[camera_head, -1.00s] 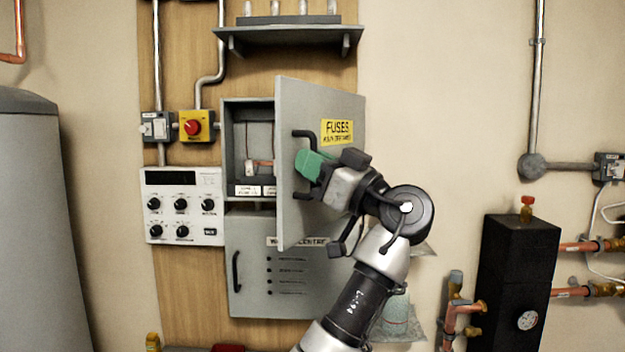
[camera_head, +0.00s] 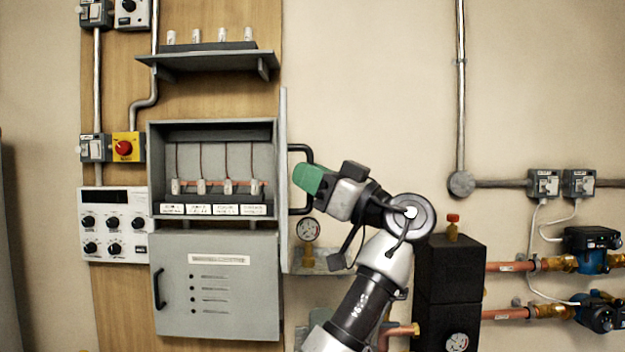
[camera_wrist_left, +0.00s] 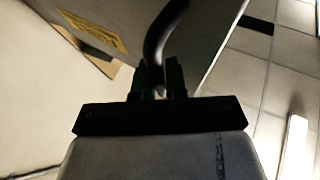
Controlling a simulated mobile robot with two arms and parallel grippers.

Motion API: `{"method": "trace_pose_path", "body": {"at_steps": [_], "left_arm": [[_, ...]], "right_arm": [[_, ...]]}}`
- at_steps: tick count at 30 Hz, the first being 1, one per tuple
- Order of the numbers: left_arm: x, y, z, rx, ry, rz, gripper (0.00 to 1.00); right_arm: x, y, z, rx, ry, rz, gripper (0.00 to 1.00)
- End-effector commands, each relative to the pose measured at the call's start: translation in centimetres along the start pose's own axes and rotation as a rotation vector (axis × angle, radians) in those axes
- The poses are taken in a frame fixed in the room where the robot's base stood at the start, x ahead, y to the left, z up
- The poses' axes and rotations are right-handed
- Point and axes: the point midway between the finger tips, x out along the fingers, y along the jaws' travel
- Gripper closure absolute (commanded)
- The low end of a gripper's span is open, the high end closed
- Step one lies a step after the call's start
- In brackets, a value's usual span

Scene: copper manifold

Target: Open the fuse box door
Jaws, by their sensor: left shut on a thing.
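The fuse box (camera_head: 157,170) is a grey wall cabinet standing open, with a row of white fuses (camera_head: 202,186) and wires visible inside. Its grey door (camera_head: 284,240) is hinged on the right and stands almost edge-on in the head view, swung well out. The black door handle (camera_head: 304,149) sticks out to the right of the door. My left gripper (camera_head: 308,180) is shut on the handle. In the left wrist view, the fingers (camera_wrist_left: 161,80) close around the curved handle (camera_wrist_left: 166,28), beside the door's yellow label (camera_wrist_left: 92,32). My right gripper is out of view.
A shelf (camera_head: 208,60) hangs above the box and a closed grey cabinet (camera_head: 218,285) sits below. A control panel (camera_head: 115,222) and red button (camera_head: 124,148) are left.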

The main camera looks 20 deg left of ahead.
Motion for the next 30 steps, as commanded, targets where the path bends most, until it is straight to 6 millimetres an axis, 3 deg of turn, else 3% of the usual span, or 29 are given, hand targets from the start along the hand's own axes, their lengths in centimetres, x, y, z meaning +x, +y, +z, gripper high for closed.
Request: {"method": "trace_pose_path", "body": {"at_steps": [13, 14, 18, 26, 30], "left_arm": [[0.2, 0.1, -0.1, 0.004, 0.000, 0.002, 1.00], [0.2, 0.1, -0.1, 0.004, 0.000, 0.002, 0.83], [0.2, 0.1, -0.1, 0.003, 0.000, 0.001, 0.63], [0.0, 0.1, 0.0, 0.001, 0.000, 0.001, 0.63], [-1.2, 0.1, 0.1, 0.001, 0.001, 0.004, 0.63]], "right_arm": [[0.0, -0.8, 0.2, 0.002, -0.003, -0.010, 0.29], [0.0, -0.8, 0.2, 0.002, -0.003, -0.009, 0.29], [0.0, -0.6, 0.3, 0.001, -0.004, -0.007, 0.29], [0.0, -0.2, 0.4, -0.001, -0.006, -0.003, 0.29], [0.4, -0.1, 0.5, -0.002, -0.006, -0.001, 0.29]]}}
